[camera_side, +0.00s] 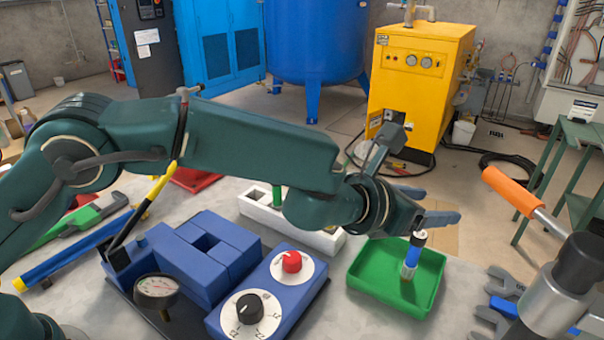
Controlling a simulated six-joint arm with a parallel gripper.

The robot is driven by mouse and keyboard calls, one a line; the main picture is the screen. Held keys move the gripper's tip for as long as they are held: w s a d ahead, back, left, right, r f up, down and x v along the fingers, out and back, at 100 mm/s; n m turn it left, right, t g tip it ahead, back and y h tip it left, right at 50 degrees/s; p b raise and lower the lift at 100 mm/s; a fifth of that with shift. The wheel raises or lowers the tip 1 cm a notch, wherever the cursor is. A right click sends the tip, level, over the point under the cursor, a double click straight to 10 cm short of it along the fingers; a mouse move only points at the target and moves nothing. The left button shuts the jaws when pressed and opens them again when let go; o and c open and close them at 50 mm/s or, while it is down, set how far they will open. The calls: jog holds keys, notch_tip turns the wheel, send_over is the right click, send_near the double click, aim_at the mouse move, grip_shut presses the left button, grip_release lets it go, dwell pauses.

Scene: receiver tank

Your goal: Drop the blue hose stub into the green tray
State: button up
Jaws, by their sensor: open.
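The blue hose stub (411,258), a short upright cylinder with pale bands and a dark top, is at the green tray (372,290). It appears to stand on the tray floor, leaning slightly; I cannot tell for sure that its lower end touches. My gripper (440,204) is above the tray, its two grey-blue fingers spread apart and pointing right. The stub's top is just below the nearer finger, and the stub is not held between the fingers. The tray is shallow, with low walls, and lies on the grey bench.
Left of the tray is a blue control block with a red knob (291,261), a black knob (249,308) and a gauge (156,291). A white holder (262,210) with a green piece stands behind. Wrenches (505,283) and an orange-handled tool (512,192) are at right.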

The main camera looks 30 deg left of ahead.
jog(key=shift+r, duration=1.35)
